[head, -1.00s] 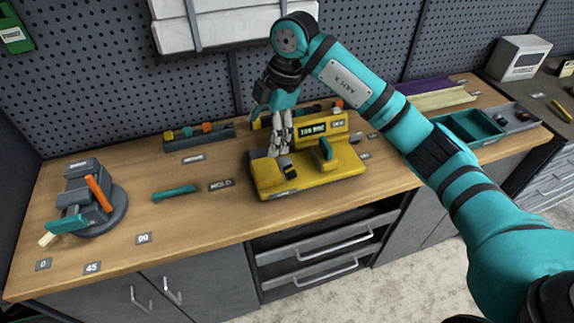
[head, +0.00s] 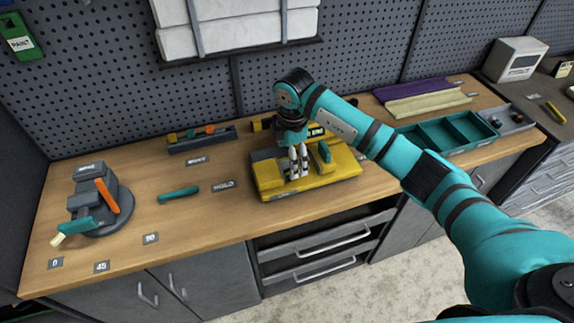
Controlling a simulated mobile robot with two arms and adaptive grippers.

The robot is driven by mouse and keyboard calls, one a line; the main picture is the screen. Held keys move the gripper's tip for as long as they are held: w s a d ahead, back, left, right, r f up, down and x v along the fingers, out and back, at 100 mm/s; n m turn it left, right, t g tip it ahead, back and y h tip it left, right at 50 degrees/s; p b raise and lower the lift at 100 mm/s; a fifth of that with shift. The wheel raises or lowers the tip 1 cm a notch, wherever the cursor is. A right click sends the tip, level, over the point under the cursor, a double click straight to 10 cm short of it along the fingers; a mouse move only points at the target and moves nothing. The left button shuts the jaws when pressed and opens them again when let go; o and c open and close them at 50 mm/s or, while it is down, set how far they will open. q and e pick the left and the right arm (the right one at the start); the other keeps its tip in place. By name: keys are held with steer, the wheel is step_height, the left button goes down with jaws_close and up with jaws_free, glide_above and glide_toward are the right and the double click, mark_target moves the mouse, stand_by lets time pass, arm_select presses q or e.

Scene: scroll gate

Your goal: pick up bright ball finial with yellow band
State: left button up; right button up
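My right gripper (head: 298,164), on the arm coming in from the right, points down over the yellow fixture (head: 270,184). Its pale fingers are close together, low over the front middle of the fixture; I cannot tell if something is between them. A teal upright part (head: 323,153) of the fixture stands just right of the fingers. I cannot make out a bright ball finial with a yellow band. Small coloured parts sit in a dark rack (head: 199,146) at the back left, too small to identify. My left gripper is not in view.
A grey machine with an orange lever (head: 107,195) stands at the left. A teal bar (head: 178,193) lies between it and the fixture. A teal compartment tray (head: 447,131) and yellow and purple strips (head: 430,102) are at the right. The front left bench is mostly clear.

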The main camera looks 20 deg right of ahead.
mark_target(288, 170)
steer(key=f, duration=0.1)
steer(key=f+p, duration=0.1)
steer(key=f, duration=0.1)
steer(key=f+p, duration=0.1)
steer(key=shift+w+f, duration=0.2)
steer(key=shift+w, duration=0.05)
steer(key=shift+f, duration=0.3)
steer(key=c, duration=1.5)
steer(key=shift+w, duration=0.1)
steer(key=shift+r, duration=0.15)
